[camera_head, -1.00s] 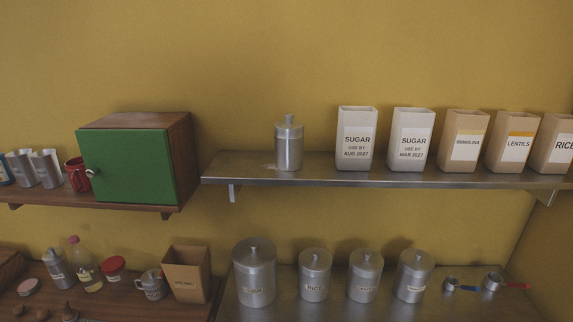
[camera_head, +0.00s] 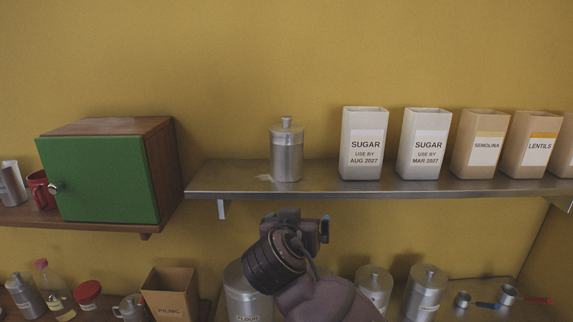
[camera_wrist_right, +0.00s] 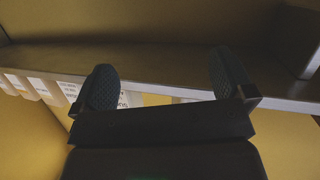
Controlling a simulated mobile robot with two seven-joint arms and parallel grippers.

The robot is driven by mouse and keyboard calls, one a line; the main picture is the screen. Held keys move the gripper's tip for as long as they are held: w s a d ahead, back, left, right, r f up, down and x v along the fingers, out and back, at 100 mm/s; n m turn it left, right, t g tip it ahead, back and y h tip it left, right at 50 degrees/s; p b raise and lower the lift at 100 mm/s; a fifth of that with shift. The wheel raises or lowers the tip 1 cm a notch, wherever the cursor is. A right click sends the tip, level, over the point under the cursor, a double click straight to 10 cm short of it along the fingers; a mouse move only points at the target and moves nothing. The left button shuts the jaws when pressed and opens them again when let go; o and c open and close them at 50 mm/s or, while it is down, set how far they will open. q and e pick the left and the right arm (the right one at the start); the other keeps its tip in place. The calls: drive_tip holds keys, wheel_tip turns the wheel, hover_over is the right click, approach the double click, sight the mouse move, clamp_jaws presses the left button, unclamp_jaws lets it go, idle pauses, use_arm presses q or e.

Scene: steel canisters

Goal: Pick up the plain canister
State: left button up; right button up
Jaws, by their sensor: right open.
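The plain canister (camera_head: 286,155) is a steel cylinder with a knobbed lid and no label that I can see. It stands upright on the upper steel shelf (camera_head: 235,180), left of the sugar boxes. My right gripper (camera_head: 322,229) is in front of and below the shelf's front edge, a little right of the canister and apart from it. In the right wrist view its two dark fingers (camera_wrist_right: 164,78) are spread with nothing held between them. The canister cannot be made out in that view. My left gripper is not in view.
Two sugar boxes (camera_head: 364,147) (camera_head: 424,147) and a semolina box (camera_head: 479,147) stand right of the canister. A green-doored cabinet (camera_head: 100,178) is at left. Labelled canisters (camera_head: 424,292) stand below, partly hidden by my arm.

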sight(281, 156)
drive_tip(key=a+r+m+t+h, duration=0.25)
drive_tip(key=a+r, duration=0.35)
drive_tip(key=r, duration=0.5)
drive_tip(key=x, duration=0.3)
drive_tip(key=shift+w+d+r+y+p, duration=0.15)
drive_tip(key=shift+w+y+p, duration=0.1)
drive_tip(key=shift+w+p, duration=0.1)
drive_tip(key=shift+w+d, duration=0.2)
drive_tip(key=shift+w, duration=0.5)
drive_tip(key=p+x, duration=0.2)
drive_tip(key=x, duration=0.2)
drive_tip(key=shift+w+r, duration=0.1)
drive_tip(key=shift+w, duration=0.3)
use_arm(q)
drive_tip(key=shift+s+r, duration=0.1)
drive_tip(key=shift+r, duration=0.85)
use_arm(e)
drive_tip(key=c, duration=1.1)
